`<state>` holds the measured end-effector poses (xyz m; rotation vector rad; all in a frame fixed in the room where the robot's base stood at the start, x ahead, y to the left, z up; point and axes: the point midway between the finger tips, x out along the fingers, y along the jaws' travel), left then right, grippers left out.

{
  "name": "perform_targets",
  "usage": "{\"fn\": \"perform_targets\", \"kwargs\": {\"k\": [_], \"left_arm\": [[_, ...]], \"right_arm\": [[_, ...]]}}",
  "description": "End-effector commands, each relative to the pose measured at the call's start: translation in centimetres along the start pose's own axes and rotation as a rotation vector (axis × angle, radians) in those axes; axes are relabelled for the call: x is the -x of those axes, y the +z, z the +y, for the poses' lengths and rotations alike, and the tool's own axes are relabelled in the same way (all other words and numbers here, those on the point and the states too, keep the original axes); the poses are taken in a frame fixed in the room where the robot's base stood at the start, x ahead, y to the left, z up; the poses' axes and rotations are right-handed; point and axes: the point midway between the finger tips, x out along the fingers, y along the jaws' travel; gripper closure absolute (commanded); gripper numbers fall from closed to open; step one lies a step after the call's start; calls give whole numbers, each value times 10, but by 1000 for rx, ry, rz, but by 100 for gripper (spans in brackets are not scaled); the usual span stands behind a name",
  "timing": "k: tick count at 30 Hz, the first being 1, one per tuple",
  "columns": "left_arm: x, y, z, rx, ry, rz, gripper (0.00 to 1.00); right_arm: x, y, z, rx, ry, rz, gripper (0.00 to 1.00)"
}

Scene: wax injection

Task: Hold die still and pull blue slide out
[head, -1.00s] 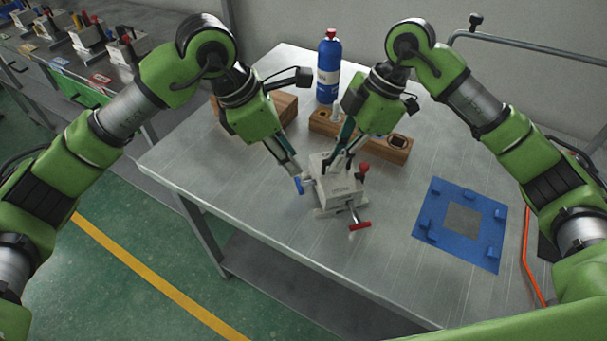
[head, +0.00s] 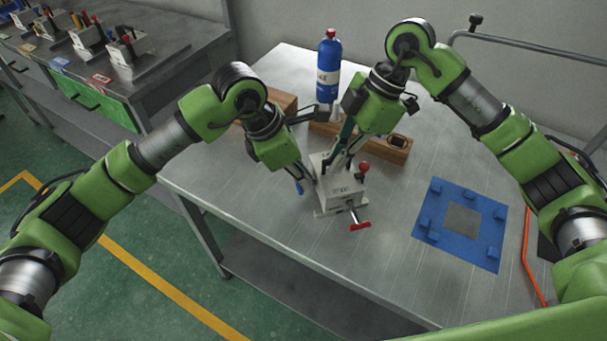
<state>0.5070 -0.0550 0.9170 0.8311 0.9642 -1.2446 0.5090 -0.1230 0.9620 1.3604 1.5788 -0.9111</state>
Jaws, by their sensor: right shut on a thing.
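The die (head: 340,188) is a pale grey metal block on a base plate, standing on the table. A red-ended handle (head: 359,224) sticks out at its front and a red knob (head: 363,168) stands at its right. The blue slide's end (head: 299,187) shows at the die's left side. My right gripper (head: 338,166) comes down on the die from behind and is shut on it. My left gripper (head: 307,181) is at the die's left side, beside the blue end. Its fingertips are small and partly hidden, so its opening is unclear.
A blue bottle (head: 328,68) and a wooden block with holes (head: 393,150) stand behind the die. Another wooden block (head: 283,103) is partly behind my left arm. A blue frame mat (head: 435,213) lies at the right. The table's front is clear.

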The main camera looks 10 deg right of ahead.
Motion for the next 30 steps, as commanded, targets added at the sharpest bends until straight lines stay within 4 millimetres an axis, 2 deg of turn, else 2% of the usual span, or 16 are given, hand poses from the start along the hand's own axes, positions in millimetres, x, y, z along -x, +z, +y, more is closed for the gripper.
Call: {"fn": "perform_targets", "kwargs": {"k": [5, 12, 19, 21, 22, 30], "left_arm": [[1, -2, 1, 1, 1, 0, 100], [11, -24, 1, 1, 2, 0, 100], [11, -25, 1, 2, 2, 2, 100], [11, -25, 1, 2, 2, 2, 79], [11, -25, 1, 2, 2, 2, 75], [10, -26, 0, 2, -1, 5, 75]], "right_arm": [[1, 0, 1, 0, 3, 0, 100], [1, 1, 1, -1, 3, -1, 100], [2, 2, 1, -3, 4, -4, 100], [2, 2, 1, -3, 4, -4, 100], [2, 2, 1, -4, 4, -5, 100], [2, 2, 1, -4, 4, -5, 100]]}}
